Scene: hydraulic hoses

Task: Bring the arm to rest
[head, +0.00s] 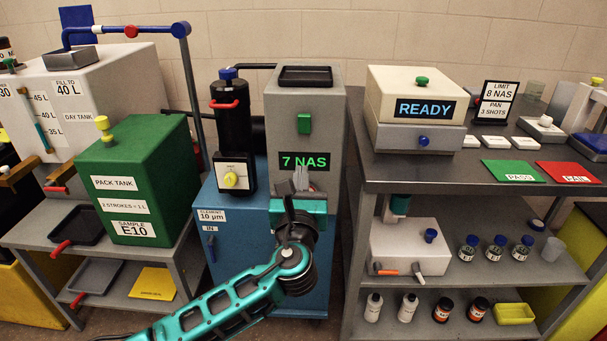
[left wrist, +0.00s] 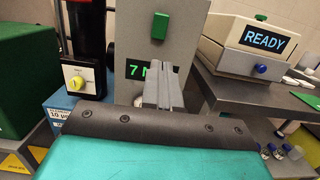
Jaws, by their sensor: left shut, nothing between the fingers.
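My left gripper (head: 299,180) is shut and empty. My teal left arm comes in from the lower left of the head view, and the gripper points up in front of the grey unit (head: 331,100) whose display reads "7 NAS" (head: 305,161). In the left wrist view the closed grey fingers (left wrist: 163,75) overlap that display and hide part of its text. I cannot tell from these views whether the fingertips touch the unit. My right gripper is in neither view.
A green pack tank (head: 130,185) stands on the left cart. A black filter (head: 232,135) with a yellow knob is left of the display. On the right, a bench (head: 480,180) bears a "READY" box (head: 415,95) and PASS (head: 510,171) and FAIL (head: 570,172) cards; bottles stand on its shelves.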

